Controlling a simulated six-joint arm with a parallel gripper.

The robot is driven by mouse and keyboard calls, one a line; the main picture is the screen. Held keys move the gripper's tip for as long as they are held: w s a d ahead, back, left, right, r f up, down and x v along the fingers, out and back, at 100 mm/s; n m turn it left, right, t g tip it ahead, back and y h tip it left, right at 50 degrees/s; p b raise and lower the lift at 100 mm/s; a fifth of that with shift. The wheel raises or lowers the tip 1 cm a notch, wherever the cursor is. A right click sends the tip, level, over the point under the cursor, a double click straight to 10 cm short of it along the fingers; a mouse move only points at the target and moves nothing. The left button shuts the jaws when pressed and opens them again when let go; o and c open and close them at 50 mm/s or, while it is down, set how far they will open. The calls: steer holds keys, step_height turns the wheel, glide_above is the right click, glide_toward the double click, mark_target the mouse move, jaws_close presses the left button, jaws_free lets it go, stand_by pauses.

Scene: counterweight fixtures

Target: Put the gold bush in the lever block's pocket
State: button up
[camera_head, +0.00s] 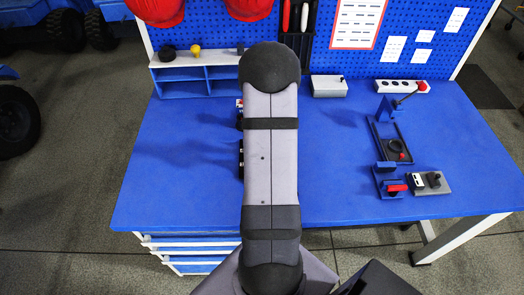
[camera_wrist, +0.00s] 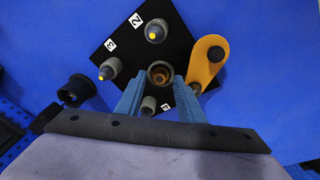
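My gripper (camera_wrist: 159,88) is in the wrist view with two blue fingers spread apart, pointing at a black plate. Between and just beyond the fingertips is a grey round cup (camera_wrist: 160,73) with a gold-brown round inside; I cannot tell whether this is the gold bush. An orange lever (camera_wrist: 209,60) is on the plate to the right of the cup. In the head view a small yellow-gold piece (camera_head: 195,51) stands on the shelf. My arm hides my gripper and most of the plate there. I cannot tell for sure which block is the lever block.
The black plate (camera_wrist: 125,48) carries several grey posts and numbered labels; some posts have yellow tips. A black round part (camera_wrist: 76,90) lies left of it. Right on the blue table (camera_head: 330,180) are a black tray fixture (camera_head: 376,140) and a grey block (camera_head: 442,187).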

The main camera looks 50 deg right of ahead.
steer(key=shift+r, duration=0.1)
steer(key=shift+r, duration=0.75)
step_height(320, 180, up, 10)
steer(key=s+a+b, duration=0.1)
steer(key=shift+s+a+r+b, duration=0.15)
steer(key=shift+s+r+b, duration=0.1)
steer(key=shift+s+b, duration=0.1)
steer(key=a, duration=1.7)
steer(key=s+a+f, duration=0.1)
steer(key=s+a, duration=0.2)
steer(key=a, duration=0.3)
steer(key=s+a+f+g+y, duration=0.1)
steer(key=s+a, duration=0.3)
steer(key=a, duration=0.3)
steer(key=shift+s+f+g, duration=0.2)
steer(key=shift+f+g, duration=0.1)
steer(key=shift+f, duration=0.1)
steer(key=shift+o, duration=0.2)
